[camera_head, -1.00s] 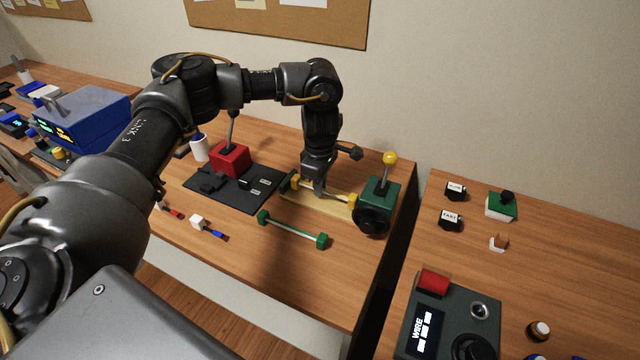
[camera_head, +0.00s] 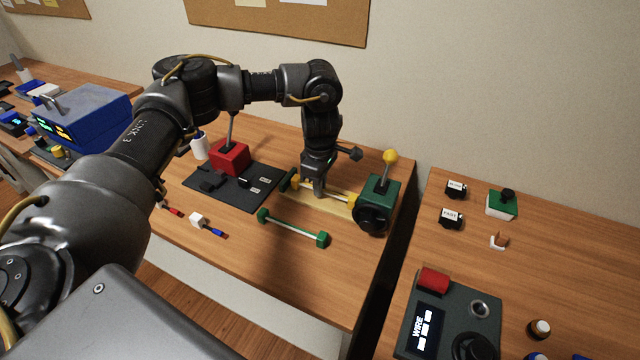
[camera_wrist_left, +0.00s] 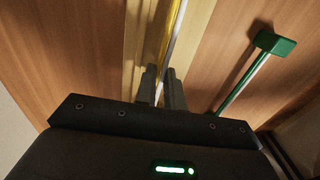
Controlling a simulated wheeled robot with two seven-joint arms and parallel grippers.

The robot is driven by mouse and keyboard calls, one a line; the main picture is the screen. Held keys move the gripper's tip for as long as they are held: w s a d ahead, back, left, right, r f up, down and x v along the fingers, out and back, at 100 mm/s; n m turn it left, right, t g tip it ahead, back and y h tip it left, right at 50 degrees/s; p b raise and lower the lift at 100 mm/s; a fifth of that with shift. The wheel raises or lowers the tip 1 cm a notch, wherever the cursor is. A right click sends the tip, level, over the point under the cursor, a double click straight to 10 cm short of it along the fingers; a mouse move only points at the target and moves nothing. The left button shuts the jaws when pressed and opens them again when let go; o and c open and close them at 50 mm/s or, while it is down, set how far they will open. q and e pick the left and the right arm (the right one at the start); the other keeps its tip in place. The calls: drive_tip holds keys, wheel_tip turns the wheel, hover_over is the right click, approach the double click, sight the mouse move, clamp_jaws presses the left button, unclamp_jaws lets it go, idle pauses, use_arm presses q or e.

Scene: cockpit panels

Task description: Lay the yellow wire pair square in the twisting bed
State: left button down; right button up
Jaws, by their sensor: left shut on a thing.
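The yellow wire pair (camera_head: 333,194) has yellow end blocks and pale wires. It lies along the twisting bed, a pale wooden base (camera_head: 326,208) with a green crank unit (camera_head: 379,200) at its right end. My left gripper (camera_head: 319,194) points down and is shut on the pair near its middle. In the left wrist view the wires (camera_wrist_left: 172,40) run up from between the fingers (camera_wrist_left: 162,88), roughly along the bed (camera_wrist_left: 136,60). The finger pads hide part of the pair. I cannot tell whether it rests fully on the bed. My right gripper is not seen.
A green-ended wire pair (camera_head: 292,229) lies on the table in front of the bed. A red lever press (camera_head: 230,158) on a black plate (camera_head: 236,195) stands left of it. A gap separates this table from the right table with a black control box (camera_head: 447,320).

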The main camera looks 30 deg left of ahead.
use_arm(q)
drive_tip(key=shift+f, duration=0.1)
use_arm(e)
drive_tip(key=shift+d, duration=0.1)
use_arm(q)
drive_tip(key=c, duration=1.4)
unclamp_jaws()
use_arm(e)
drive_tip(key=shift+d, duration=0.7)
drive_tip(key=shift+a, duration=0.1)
use_arm(q)
drive_tip(key=shift+r, duration=0.2)
wheel_tip(320, 180, up, 10)
drive_tip(key=shift+r, duration=0.25)
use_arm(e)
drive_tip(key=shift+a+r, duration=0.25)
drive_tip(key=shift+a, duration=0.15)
